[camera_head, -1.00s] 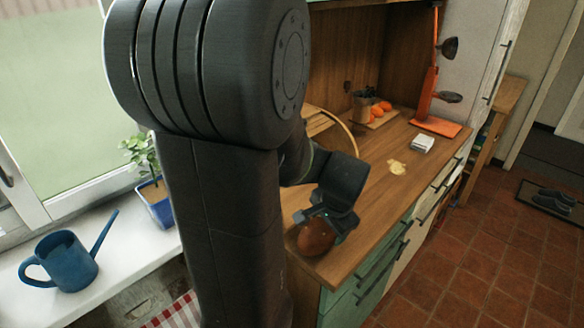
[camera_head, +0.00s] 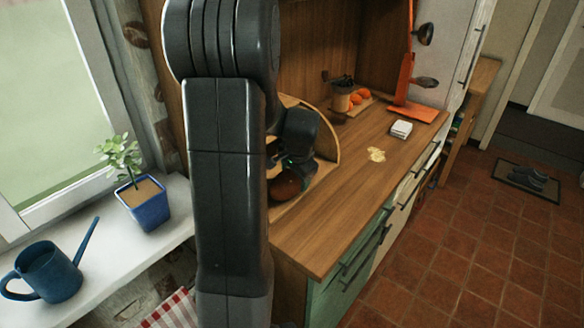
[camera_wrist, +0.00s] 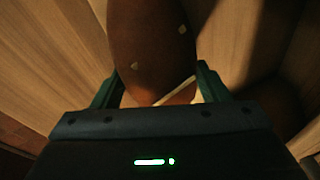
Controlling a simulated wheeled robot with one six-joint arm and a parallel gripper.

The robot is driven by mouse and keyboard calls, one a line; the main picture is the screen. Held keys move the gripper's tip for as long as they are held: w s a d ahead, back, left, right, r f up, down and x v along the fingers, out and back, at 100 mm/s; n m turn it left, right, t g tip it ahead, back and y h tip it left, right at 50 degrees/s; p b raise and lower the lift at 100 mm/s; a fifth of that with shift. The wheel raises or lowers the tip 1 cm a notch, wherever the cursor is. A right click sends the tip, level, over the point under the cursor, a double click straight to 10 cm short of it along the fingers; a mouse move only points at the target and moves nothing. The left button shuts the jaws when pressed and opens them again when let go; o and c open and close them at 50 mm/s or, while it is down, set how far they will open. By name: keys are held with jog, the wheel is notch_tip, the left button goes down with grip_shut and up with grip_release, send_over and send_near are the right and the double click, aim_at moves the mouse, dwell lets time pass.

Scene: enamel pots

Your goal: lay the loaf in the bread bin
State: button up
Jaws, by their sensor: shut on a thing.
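The brown loaf (camera_head: 287,184) is in my gripper (camera_head: 297,170), at the open front of the wooden bread bin (camera_head: 331,135). In the wrist view the loaf (camera_wrist: 152,40) fills the space ahead of and between the two fingers of my gripper (camera_wrist: 155,85), with pale wood around it. My gripper is shut on the loaf. My own arm hides the left part of the bin, and I cannot tell whether the loaf touches the bin's floor.
A utensil pot (camera_head: 341,98), oranges (camera_head: 358,96) and an orange stand (camera_head: 408,85) are further back. A plant (camera_head: 140,190) and watering can (camera_head: 48,272) stand at left.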

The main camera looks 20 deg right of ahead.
jog(key=w, duration=0.3)
jog(key=shift+w+d+p, duration=0.25)
jog(key=shift+w+p, duration=0.1)
jog(key=shift+p, duration=0.05)
jog(key=shift+s+f, duration=0.15)
jog(key=shift+f, duration=0.15)
jog(key=shift+f, duration=0.25)
jog(key=o, duration=1.1)
jog(key=shift+r, duration=0.1)
jog(key=shift+r, duration=0.55)
jog(key=v, duration=1.1)
jog(key=shift+s, duration=0.15)
